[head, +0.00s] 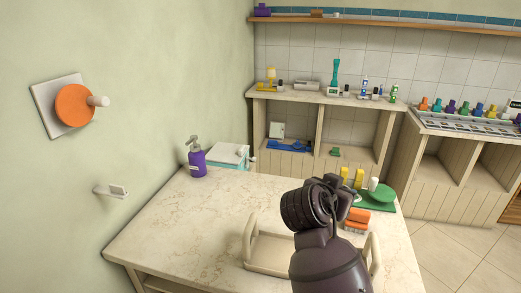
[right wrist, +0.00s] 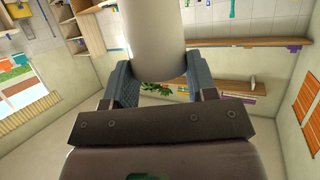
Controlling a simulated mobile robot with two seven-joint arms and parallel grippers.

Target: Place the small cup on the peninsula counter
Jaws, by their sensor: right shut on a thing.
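In the right wrist view my right gripper (right wrist: 157,80) is shut on a pale, smooth, round-sided thing (right wrist: 155,30), which looks like the small cup. It sits between the two blue-grey fingers, and its far end runs out of the frame. In the head view my dark right arm (head: 325,255) rises in front of the near counter, and I cannot make out its fingers or the cup there. The pale marble-topped counter (head: 185,235), which may be the peninsula counter, fills the lower middle. My left gripper is not in view.
On this counter stand a beige tray with handles (head: 262,262), a purple pump bottle (head: 197,160), a teal box (head: 228,161), an orange brush (head: 357,217) and a green dish (head: 375,202). The counter's left part is bare. Cluttered shelves (head: 320,99) line the back wall.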

